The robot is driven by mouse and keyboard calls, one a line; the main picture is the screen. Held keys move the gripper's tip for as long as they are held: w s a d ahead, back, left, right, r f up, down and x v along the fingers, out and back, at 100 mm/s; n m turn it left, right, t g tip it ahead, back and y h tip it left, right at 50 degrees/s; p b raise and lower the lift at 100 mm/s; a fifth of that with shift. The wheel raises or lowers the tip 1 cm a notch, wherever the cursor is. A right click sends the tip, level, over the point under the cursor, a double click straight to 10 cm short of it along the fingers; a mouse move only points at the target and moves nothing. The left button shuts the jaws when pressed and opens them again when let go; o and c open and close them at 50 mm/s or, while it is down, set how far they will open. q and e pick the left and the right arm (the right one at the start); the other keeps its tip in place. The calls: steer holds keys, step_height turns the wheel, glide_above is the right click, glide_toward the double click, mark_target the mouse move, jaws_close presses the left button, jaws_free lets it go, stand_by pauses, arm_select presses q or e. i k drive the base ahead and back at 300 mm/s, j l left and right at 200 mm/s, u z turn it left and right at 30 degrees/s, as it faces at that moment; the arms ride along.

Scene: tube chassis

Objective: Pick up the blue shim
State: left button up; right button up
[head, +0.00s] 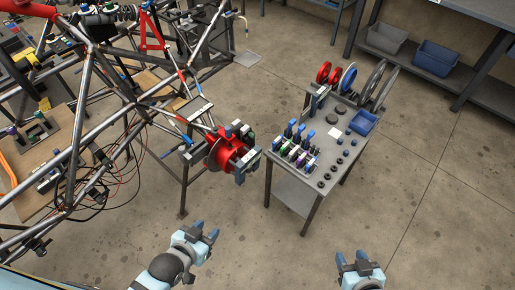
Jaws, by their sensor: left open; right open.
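I cannot tell for certain which thing is the blue shim. A blue disc (348,78) stands on edge in the row at the back of the grey work table (316,172). Several small blue-topped pieces (289,129) stand in a row at the table's left side, too small to make out clearly. My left gripper (206,232) is open and empty over the floor, to the left of the table's near end. My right gripper (359,259) is open and empty over the floor in front of the table. Both are well apart from the table and touch nothing.
Red discs (324,72) and grey rings (373,80) flank the blue disc. A blue bin (363,122) sits at the table's right. Small dark round parts lie nearer. A tube chassis (88,90) with a red hub assembly (222,153) fills the left. Floor in front is clear.

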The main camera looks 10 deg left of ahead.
mark_target(275, 143)
steer(key=i+l+z, duration=0.1)
steer(key=i+z, duration=0.75)
steer(key=i, duration=0.15)
steer(key=j, duration=0.1)
